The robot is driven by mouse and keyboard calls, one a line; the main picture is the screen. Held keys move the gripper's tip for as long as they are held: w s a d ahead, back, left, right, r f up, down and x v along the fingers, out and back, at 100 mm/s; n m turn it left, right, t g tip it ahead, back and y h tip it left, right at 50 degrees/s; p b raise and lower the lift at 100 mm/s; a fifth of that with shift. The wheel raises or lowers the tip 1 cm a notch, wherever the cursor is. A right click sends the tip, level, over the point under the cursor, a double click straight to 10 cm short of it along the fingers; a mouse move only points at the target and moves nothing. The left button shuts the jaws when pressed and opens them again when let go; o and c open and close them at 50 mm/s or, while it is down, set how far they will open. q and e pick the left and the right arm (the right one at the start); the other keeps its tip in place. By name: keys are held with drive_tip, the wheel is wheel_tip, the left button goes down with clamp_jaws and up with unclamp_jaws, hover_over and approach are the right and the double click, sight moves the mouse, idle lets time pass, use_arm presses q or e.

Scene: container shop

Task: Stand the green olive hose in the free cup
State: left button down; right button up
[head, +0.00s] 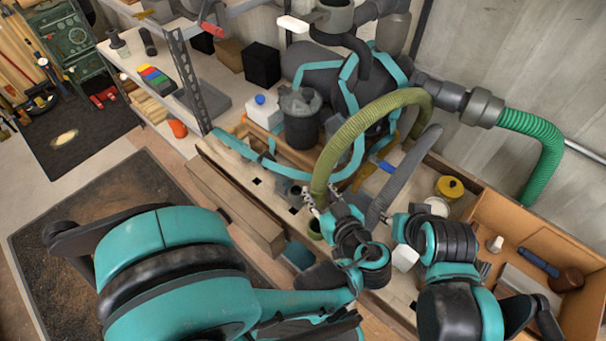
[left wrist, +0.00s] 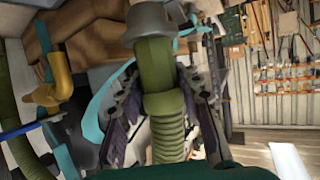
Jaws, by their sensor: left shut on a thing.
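The green olive hose (head: 345,140) arches from the machine and comes down on the left into my left gripper (head: 321,202). My left gripper is shut on it near its lower end. In the left wrist view, the ribbed hose (left wrist: 168,128) and its smooth end part (left wrist: 155,65) lie between the fingers (left wrist: 165,95). A grey cup (left wrist: 150,22) lies right at the hose's end there; I cannot tell if the end is inside it. My right gripper (head: 392,226) is by the grey hose (head: 402,180); its jaws are unclear.
A black bucket (head: 302,125) stands on the bench behind the olive hose. A bright green hose (head: 540,145) hangs at right. A yellow-lidded tin (head: 449,188) and a wooden tray (head: 545,225) with tools are on the right. A shelf (head: 150,75) stands at back left.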

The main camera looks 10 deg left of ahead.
sight(320, 208)
use_arm(q)
drive_tip(key=shift+s+d+f, duration=0.1)
drive_tip(key=shift+s+d, duration=0.25)
drive_tip(key=shift+s, duration=0.25)
drive_tip(key=shift+f, duration=0.1)
wheel_tip(320, 208, down, 5)
drive_tip(key=b, duration=0.4)
drive_tip(key=shift+f+b, duration=0.15)
drive_tip(key=shift+b, duration=0.2)
drive_tip(key=shift+f+b, duration=0.7)
drive_tip(key=shift+b, duration=0.05)
drive_tip(key=shift+f, duration=0.95)
idle(0.8)
drive_tip(key=shift+f, duration=0.1)
